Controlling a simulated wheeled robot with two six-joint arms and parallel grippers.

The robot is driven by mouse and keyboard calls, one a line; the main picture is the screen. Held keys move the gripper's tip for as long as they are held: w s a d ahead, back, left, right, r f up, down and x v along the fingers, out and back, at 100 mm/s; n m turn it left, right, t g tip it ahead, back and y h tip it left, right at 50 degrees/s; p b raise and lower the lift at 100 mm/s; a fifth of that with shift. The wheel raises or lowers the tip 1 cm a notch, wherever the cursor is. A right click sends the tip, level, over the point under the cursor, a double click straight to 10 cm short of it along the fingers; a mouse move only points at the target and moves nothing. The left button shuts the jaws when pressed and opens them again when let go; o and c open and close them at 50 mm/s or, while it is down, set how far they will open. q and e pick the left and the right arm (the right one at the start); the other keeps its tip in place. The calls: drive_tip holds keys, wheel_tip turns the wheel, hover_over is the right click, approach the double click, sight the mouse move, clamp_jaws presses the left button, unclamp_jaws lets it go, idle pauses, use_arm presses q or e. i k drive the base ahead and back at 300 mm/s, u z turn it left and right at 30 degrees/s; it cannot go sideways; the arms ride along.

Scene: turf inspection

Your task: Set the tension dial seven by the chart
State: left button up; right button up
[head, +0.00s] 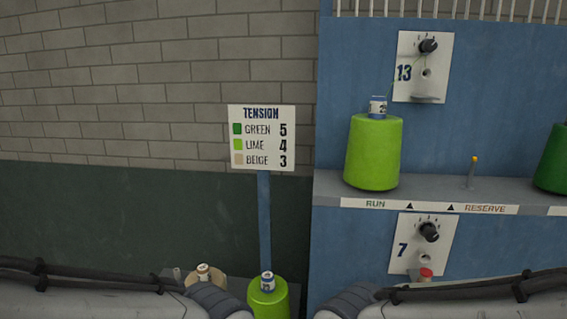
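The tension chart (262,138) on a blue post reads green 5, lime 4, beige 3. Dial seven (428,232) is a black knob on a white plate (408,248) marked 7, low on the blue panel at the right. Small marks sit above the knob; its setting is too small to read. A lime cone (268,298) stands at the bottom centre, and a beige cone (203,274) is partly hidden left of it. My two arms cross the bottom edge from left and right. Neither gripper's fingers show in the head view.
Plate 13 (403,88) with its own dial (428,46) is higher up. A grey shelf (450,192) labelled RUN and RESERVE holds a lime cone (373,155), an empty peg (472,175) and a dark green cone (554,160). A red-topped item (426,273) is below dial seven.

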sight(430, 235)
drive_tip(key=z, duration=0.25)
drive_tip(key=k, duration=0.35)
drive_tip(key=z, duration=0.55)
drive_tip(key=i, duration=0.45)
drive_tip(key=u, duration=0.05)
